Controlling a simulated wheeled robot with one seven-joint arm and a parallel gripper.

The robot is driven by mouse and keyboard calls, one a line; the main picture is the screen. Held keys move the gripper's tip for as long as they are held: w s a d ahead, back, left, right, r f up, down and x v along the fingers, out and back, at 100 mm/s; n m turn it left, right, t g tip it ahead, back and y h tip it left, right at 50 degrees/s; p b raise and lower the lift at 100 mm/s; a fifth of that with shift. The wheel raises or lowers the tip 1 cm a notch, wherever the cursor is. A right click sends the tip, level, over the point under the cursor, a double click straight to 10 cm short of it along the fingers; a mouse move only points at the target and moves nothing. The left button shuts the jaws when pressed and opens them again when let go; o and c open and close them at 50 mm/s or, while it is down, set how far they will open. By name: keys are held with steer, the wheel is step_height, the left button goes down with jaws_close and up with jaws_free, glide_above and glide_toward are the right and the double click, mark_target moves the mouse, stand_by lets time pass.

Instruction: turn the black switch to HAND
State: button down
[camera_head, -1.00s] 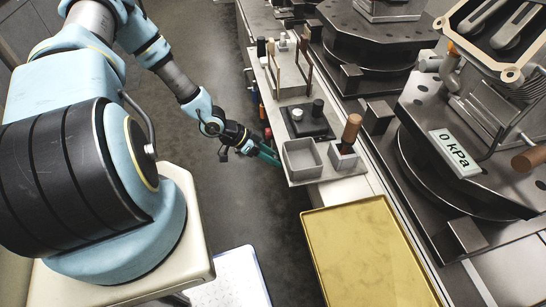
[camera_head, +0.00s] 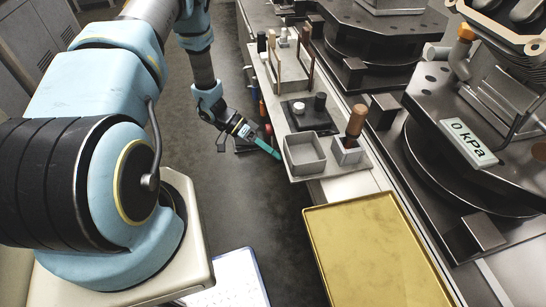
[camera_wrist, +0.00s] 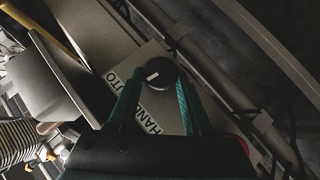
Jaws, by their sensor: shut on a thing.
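The black switch (camera_wrist: 161,71) is a round knob with a short white mark, on a grey panel in the wrist view. The mark points toward the picture's left, on the side of the AUTO lettering (camera_wrist: 123,84). The HAND lettering (camera_wrist: 152,118) is below the knob and partly covered by a finger. My gripper (camera_wrist: 159,78) has its two green fingers on either side of the knob and is shut on it. In the head view my gripper (camera_head: 277,155) is at the bench's left side; the switch cannot be made out there.
A grey open box (camera_head: 305,152), a brown-handled tool in a holder (camera_head: 356,120) and a black plate with two knobs (camera_head: 306,115) are on the bench beside my gripper. A yellow tray (camera_head: 375,250) is in front. Coloured handles hang along the bench's side.

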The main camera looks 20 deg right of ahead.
steer(key=n+g+b, duration=0.1)
steer(key=b, duration=0.1)
steer(key=f+n+g+b, duration=0.1)
steer(key=b, duration=0.1)
steer(key=g+h+b, duration=0.1)
steer(key=g, duration=0.1)
steer(key=shift+w+f+n+b, duration=0.2)
steer(key=shift+w+n+b, duration=0.05)
steer(key=shift+n+b, duration=0.15)
steer(key=n+g+h+b, duration=0.1)
steer(key=n+g+b, duration=0.1)
steer(key=b, duration=0.2)
steer(key=shift+n+h, duration=0.3)
steer(key=shift+n, duration=0.1)
steer(key=shift+d, duration=0.1)
steer(key=shift+c, duration=1.6)
jaws_free()
steer(key=b+v, duration=0.2)
steer(key=v, duration=0.8)
steer(key=shift+w+a+f+b, duration=0.15)
steer(key=shift+w+a+b, duration=0.05)
steer(key=shift+w+b, duration=0.1)
